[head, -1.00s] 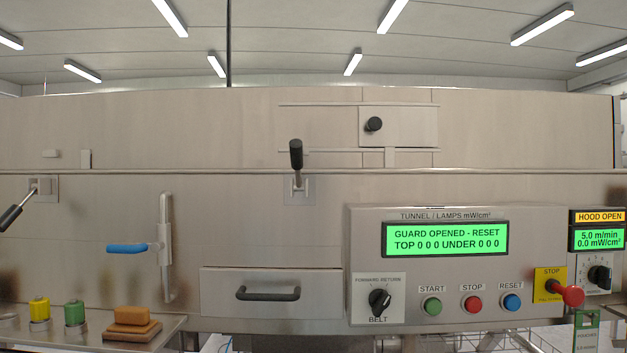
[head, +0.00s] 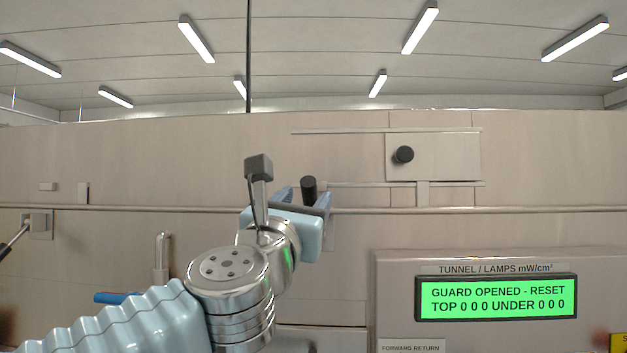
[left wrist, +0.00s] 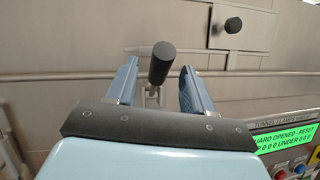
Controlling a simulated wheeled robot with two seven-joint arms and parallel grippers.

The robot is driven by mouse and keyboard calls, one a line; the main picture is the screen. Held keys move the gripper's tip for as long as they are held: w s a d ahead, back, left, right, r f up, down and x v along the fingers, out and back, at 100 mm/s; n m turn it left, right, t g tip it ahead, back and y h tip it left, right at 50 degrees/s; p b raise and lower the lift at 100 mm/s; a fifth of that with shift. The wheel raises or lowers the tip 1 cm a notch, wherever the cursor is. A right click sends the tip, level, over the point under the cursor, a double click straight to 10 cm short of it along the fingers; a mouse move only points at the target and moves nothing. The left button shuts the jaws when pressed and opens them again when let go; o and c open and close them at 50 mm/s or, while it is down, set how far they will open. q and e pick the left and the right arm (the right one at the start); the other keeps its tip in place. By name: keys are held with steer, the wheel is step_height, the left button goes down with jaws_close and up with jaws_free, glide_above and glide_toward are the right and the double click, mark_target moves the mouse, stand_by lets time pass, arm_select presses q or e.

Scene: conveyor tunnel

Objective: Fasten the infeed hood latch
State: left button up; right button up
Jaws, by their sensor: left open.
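The latch lever with a black cylindrical grip (head: 309,187) stands upright in the middle of the tunnel front, at the seam below the hood (head: 130,155). It also shows in the left wrist view (left wrist: 162,63). My left gripper (head: 306,197) is open, its fingers on either side of the black grip. In the left wrist view the grip stands between the two fingers (left wrist: 160,70), with a gap visible on each side. The latch's lower part is mostly hidden behind my gripper in the head view. My right gripper is not in view.
A second lever (head: 12,240) on a plate hangs down-left at the far left. A blue-handled valve (head: 118,298) is partly behind my left arm. A small sliding door with a black knob (head: 403,155) is up right. The green display (head: 497,298) reads "GUARD OPENED - RESET".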

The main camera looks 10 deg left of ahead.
arm_select(q)
steer(key=p+x, duration=0.1)
steer(key=x, duration=0.4)
steer(key=shift+w+p, duration=0.2)
steer(key=shift+p, duration=0.1)
jaws_close()
